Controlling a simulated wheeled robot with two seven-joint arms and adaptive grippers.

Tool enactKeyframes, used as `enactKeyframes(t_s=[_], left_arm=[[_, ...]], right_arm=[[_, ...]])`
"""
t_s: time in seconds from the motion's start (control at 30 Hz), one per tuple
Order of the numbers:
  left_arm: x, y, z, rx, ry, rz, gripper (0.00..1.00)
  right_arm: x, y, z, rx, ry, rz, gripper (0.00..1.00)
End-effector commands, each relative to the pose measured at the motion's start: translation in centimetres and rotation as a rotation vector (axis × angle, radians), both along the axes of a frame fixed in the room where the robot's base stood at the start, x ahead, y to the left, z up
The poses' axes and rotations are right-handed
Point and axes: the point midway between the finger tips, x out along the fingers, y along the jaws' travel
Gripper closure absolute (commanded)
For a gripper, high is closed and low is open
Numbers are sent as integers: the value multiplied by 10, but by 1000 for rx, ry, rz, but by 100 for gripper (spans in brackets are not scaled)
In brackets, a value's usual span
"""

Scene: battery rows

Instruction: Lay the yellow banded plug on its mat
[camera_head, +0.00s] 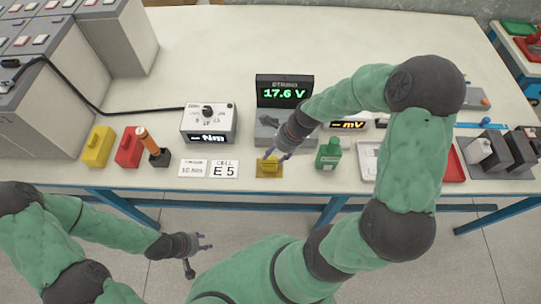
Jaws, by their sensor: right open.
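A small yellow plug (270,165) sits on a darker yellow mat (262,174) near the table's front edge, in front of the voltage display; its band is too small to make out. My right gripper (275,155) points down just above the plug. Its fingers are open, and whether they touch the plug cannot be told. My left gripper (200,252) is open and empty in front of the table, over the floor.
A display reading 17.6 V (285,92) stands behind the mat. A dial meter (209,122), yellow block (98,147) and red block (129,148) stand further left. The back table is clear.

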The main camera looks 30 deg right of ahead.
Motion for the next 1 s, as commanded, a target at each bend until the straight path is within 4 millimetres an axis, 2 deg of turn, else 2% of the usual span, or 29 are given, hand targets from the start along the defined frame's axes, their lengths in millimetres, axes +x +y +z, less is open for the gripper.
enactKeyframes(t_s=[0.03, 0.13, 0.4, 1.0], left_arm=[[0, 0, 6, 0, 0, 0, 60], [0, 0, 11, 0, 0, 0, 60], [0, 0, 19, 0, 0, 0, 60], [0, 0, 19, 0, 0, 0, 60]], right_arm=[[-2, -5, 14, -2, -4, -3, 50], [-5, -11, 32, -3, -4, -1, 50], [-13, -21, 60, 0, -1, 0, 50], [-14, -23, 64, 0, 0, 1, 50]])
